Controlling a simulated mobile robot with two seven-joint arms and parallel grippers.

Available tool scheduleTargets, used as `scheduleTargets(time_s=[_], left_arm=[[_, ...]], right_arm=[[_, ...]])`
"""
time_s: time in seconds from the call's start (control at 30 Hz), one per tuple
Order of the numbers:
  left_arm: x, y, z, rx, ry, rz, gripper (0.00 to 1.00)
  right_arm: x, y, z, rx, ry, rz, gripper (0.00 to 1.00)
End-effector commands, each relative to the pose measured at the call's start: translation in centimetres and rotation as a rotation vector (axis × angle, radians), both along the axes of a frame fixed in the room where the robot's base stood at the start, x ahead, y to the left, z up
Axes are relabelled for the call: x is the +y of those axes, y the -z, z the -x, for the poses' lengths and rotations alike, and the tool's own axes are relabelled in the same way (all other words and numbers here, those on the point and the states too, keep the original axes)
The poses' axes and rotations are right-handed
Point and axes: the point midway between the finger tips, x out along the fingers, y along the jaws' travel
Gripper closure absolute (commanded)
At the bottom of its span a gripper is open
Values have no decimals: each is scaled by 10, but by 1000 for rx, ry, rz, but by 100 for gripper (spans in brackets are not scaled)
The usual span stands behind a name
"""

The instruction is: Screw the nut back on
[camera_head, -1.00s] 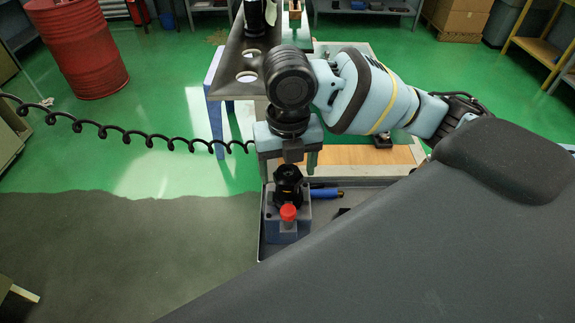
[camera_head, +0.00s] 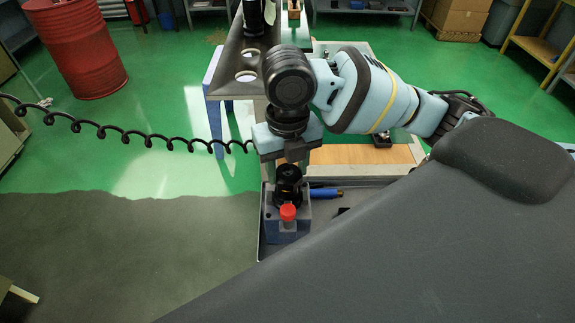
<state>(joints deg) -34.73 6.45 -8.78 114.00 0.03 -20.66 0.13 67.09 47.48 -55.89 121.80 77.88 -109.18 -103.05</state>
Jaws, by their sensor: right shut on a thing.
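My right gripper (camera_head: 290,160) points down over the black nut (camera_head: 288,174), its fingers shut around the nut's sides. The nut sits at the top of a dark round holder, which stands upright in a grey-blue fixture block (camera_head: 277,225) with a red knob (camera_head: 288,212) on its near side. The wrist partly hides the nut, so I cannot tell how far it is seated on the thread. My left gripper is not in view.
The fixture stands in a grey tray (camera_head: 375,188), with a blue-handled tool (camera_head: 326,192) lying beside it. A dark plate with round holes (camera_head: 247,76) is behind. A coiled black cable (camera_head: 120,132) hangs at left. My dark body covers the lower right.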

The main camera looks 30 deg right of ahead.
Motion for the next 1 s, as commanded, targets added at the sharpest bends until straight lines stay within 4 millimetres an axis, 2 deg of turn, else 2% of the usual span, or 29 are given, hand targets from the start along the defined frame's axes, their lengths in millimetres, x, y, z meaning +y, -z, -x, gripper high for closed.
scheduleTargets(time_s=[0.27,0.37,0.63,0.93,0.97,1.0], left_arm=[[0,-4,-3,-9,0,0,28],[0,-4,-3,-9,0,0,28],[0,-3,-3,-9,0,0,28],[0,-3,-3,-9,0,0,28],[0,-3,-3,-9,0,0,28],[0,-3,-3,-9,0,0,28]], right_arm=[[0,0,0,0,300,1,90],[0,0,0,0,306,1,90],[0,0,0,0,538,0,90],[0,0,0,0,587,0,90],[0,0,0,0,587,0,51],[0,0,0,0,587,0,46]])
